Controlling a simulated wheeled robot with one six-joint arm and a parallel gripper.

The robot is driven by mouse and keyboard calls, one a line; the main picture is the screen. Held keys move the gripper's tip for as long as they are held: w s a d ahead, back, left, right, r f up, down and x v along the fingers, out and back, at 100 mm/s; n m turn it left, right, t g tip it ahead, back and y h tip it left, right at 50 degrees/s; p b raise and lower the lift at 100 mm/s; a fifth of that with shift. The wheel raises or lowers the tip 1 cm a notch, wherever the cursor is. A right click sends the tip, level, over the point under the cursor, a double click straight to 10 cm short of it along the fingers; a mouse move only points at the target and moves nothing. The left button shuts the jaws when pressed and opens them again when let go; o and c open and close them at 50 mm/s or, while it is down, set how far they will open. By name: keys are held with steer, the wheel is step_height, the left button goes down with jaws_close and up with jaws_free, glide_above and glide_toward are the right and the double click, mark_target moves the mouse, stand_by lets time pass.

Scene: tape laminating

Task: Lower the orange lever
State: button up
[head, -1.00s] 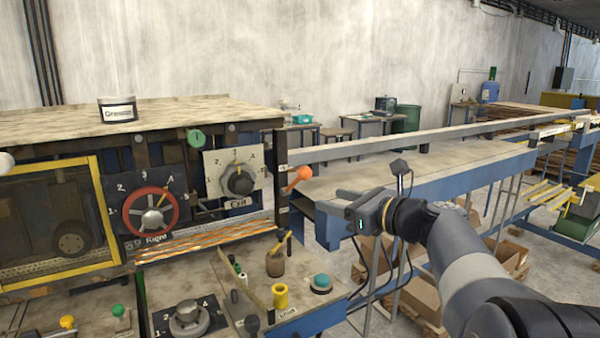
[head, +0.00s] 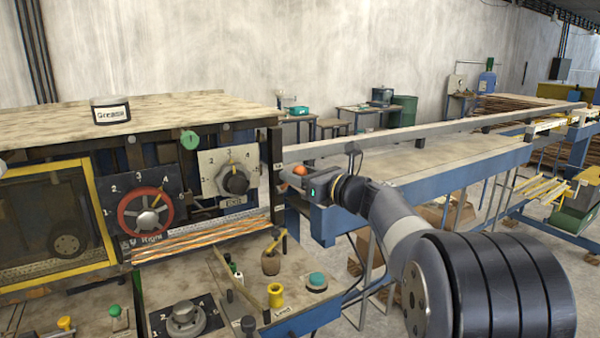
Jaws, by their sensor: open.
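The orange lever's round knob (head: 299,170) shows just right of the machine's dark corner post, near the end of the long feed table. Part of the lever is hidden behind my gripper (head: 290,188). My gripper is open, with its jaws at the knob and pointing left toward the machine. The fingers are small and partly hidden here, so I cannot tell whether they touch the knob.
The machine front holds a red wheel dial (head: 145,212) and an Exit dial (head: 233,180). Below, a yellow spool (head: 275,295) and a teal button (head: 317,281) stand on the lower bench. The feed table (head: 450,160) runs off to the right. A grease jar (head: 111,110) stands on top.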

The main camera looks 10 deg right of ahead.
steer(key=shift+c, duration=0.2)
jaws_close()
stand_by(0.4)
